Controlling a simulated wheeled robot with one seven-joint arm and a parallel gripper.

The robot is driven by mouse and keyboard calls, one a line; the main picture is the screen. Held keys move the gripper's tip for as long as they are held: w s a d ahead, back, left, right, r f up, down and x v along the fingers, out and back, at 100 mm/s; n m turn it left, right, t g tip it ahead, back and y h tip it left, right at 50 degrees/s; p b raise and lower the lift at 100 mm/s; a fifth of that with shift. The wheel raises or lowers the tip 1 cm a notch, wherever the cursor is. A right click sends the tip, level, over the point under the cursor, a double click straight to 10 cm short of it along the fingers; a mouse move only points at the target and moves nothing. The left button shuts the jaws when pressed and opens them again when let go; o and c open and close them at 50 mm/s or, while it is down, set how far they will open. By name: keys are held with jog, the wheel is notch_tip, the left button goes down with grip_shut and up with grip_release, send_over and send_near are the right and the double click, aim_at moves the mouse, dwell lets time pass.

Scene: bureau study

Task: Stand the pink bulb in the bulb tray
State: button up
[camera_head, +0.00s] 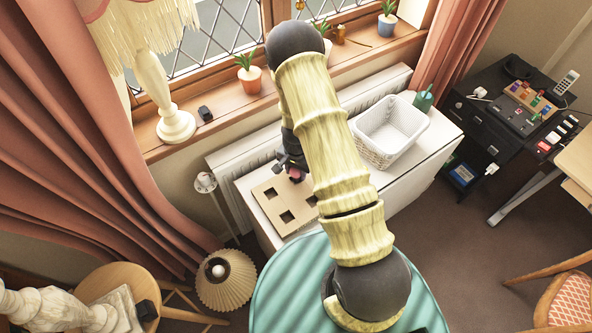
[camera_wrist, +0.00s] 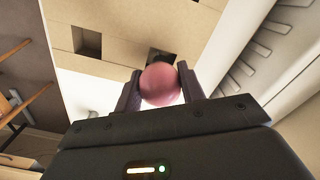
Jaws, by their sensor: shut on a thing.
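The pink bulb (camera_wrist: 160,84) is between the two fingers of my gripper (camera_wrist: 161,88), which is shut on it. In the head view the bulb (camera_head: 296,173) shows as a small pink spot at my gripper (camera_head: 291,166), partly hidden by the arm. The bulb tray (camera_head: 262,196) is a light wooden board with square holes, lying on the white cabinet top. The bulb appears over or close to the tray's back part; its height above it is unclear. In the wrist view the tray (camera_wrist: 120,52) shows two dark square holes, one partly behind the bulb. My arm hides the tray's right part.
A white basket (camera_head: 388,130) stands on the white cabinet (camera_head: 428,150) right of my arm. Potted plants (camera_head: 248,74) and a lamp (camera_head: 172,122) stand on the windowsill. A radiator (camera_head: 240,155) runs behind the cabinet. A pleated lampshade (camera_head: 226,280) is at lower left.

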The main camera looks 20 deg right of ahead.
jog(key=shift+f+b, duration=0.7)
jog(key=shift+f, duration=0.25)
dwell(0.8)
jog(key=o, duration=1)
jog(key=shift+r, duration=0.1)
jog(key=shift+r+p, duration=2.7)
jog(key=shift+r, duration=0.75)
jog(key=shift+r, duration=0.1)
